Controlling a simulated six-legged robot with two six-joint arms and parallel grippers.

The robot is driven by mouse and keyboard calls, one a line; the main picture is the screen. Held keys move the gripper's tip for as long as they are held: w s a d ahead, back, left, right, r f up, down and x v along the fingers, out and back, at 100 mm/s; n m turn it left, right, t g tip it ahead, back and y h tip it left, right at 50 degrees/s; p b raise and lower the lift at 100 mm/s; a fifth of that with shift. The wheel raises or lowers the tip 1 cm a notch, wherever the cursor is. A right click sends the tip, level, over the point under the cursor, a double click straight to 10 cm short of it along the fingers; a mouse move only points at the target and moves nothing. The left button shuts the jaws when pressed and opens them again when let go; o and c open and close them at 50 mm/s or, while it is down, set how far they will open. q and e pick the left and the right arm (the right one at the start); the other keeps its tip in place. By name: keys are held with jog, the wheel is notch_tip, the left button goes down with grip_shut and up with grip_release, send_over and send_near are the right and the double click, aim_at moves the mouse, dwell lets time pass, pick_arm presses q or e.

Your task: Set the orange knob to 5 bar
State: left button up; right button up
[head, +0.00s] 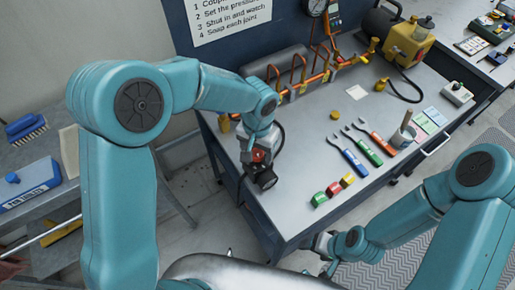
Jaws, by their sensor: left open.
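A small orange-yellow knob-like part (374,43) stands on the fittings at the back of the bench, left of the yellow machine; I cannot tell for sure that it is the orange knob. No scale is readable on it. A round gauge (316,5) is cut by the top edge, its reading too small to read. My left gripper (263,177) is open over the bench's left front edge, pointing down, well away from the fittings. My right gripper (325,243) is low by the bench's front edge, partly hidden by my arm; its jaws are unclear.
Orange pipes (298,75) run along the bench (300,140). A yellow machine (408,42) with a black hose stands at the back right. The left middle of the bench is clear.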

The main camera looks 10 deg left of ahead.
pick_arm(q)
jog(key=c, duration=1.1)
jog(key=shift+o, duration=0.2)
jog(key=shift+m, duration=1.3)
jog(key=shift+m+b, duration=0.3)
jog(key=shift+m, duration=1.3)
jog(key=shift+w+r, duration=0.1)
jog(key=o, duration=1.1)
jog(key=shift+c, duration=0.2)
